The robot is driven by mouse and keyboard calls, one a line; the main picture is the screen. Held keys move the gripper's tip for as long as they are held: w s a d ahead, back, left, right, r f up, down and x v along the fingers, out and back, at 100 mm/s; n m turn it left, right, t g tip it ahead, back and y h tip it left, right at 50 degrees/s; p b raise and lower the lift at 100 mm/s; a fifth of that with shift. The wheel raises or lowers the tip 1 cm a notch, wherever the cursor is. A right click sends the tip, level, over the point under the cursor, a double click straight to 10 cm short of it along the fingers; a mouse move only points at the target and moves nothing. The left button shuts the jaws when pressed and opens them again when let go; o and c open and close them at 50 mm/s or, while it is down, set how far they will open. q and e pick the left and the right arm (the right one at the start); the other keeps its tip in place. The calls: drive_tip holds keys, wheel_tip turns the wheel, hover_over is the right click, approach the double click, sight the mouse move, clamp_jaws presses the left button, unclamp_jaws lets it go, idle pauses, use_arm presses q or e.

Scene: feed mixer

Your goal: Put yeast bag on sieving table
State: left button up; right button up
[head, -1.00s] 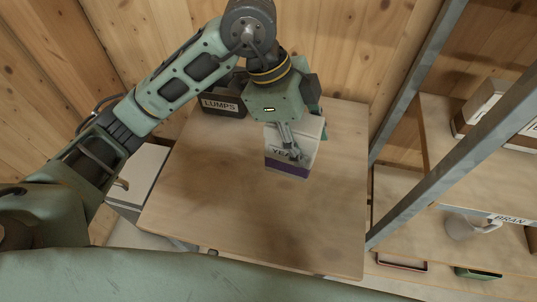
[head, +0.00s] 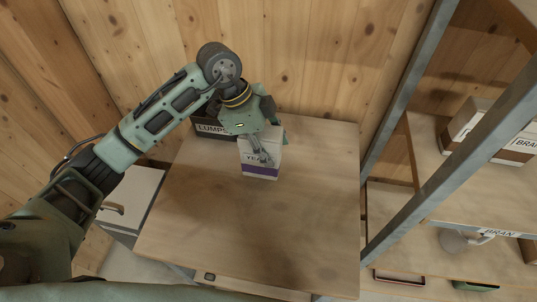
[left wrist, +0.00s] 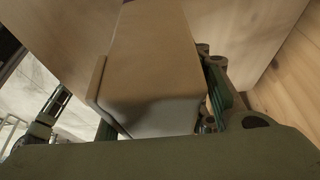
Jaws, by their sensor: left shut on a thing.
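The yeast bag (head: 262,168) is a white block-shaped pack with a purple band and partly hidden lettering. My left gripper (head: 265,158) is shut on it from above, over the back part of the wooden sieving table (head: 270,225). In the left wrist view the bag (left wrist: 153,70) fills the space between the fingers of the gripper (left wrist: 160,110). The bag is upright; I cannot tell if its base touches the tabletop. My right gripper is not in view.
A dark box labelled LUMPS (head: 212,129) stands at the table's back left, close to the bag. A metal shelf post (head: 415,175) rises on the right, with BRAN packs (head: 490,130) on a shelf beyond. The table's front and right are clear.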

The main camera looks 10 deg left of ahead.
use_arm(q)
drive_tip(key=shift+f+p, duration=0.35)
drive_tip(key=shift+f, duration=1.55)
drive_tip(key=o, duration=1.5)
drive_tip(key=shift+s+f, duration=0.1)
drive_tip(key=b+v, duration=0.1)
drive_tip(key=v, duration=1.1)
